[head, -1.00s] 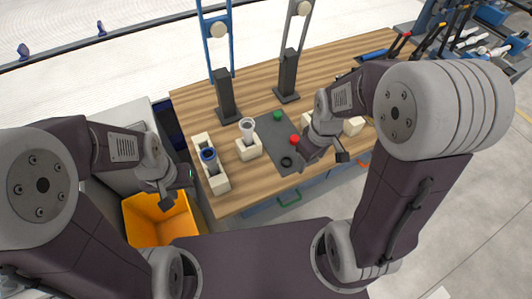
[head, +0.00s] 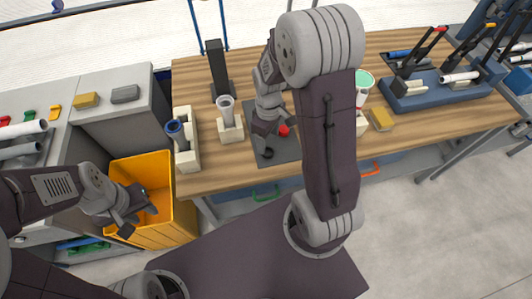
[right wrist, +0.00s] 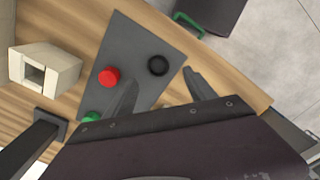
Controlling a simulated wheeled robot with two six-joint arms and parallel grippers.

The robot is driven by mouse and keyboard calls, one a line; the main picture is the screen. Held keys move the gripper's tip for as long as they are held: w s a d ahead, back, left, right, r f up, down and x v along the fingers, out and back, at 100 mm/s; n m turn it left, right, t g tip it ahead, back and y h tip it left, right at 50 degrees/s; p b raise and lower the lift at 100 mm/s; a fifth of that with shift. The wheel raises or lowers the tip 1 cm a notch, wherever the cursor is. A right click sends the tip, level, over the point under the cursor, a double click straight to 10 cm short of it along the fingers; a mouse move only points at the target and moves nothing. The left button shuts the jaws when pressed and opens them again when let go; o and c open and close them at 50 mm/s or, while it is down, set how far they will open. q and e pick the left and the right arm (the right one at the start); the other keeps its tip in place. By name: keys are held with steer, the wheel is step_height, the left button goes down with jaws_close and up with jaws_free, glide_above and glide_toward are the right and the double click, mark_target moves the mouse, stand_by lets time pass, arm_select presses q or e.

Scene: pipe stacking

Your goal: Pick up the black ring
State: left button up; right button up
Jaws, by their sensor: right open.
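The black ring (right wrist: 158,65) lies flat on the dark grey mat (right wrist: 140,40) in the right wrist view. My right gripper (right wrist: 162,80) is open and empty. In that view the ring shows in the gap between its fingertips, a little beyond them; I cannot tell the height gap. In the head view my right gripper (head: 264,146) is over the front part of the mat, and it and the arm partly cover that area. My left gripper (head: 137,212) looks open and empty, above the orange bin (head: 183,190).
A red round piece (right wrist: 109,77) and a green one (right wrist: 92,117) are on the mat beside the ring. A white block (right wrist: 45,68) stands left of the mat. Pale holders with a blue pipe (head: 177,133) and a grey pipe (head: 225,108) stand left on the wooden table (head: 440,117).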

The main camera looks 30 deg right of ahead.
mark_target(267, 154)
steer(key=f, duration=0.3)
steer(key=shift+d, duration=0.2)
steer(key=f, duration=0.4)
steer(key=shift+w+a+f, duration=0.15)
steer(key=shift+w+f, duration=0.1)
steer(key=shift+w, duration=0.1)
steer(key=shift+f, duration=0.25)
steer(key=c, duration=0.3)
jaws_close()
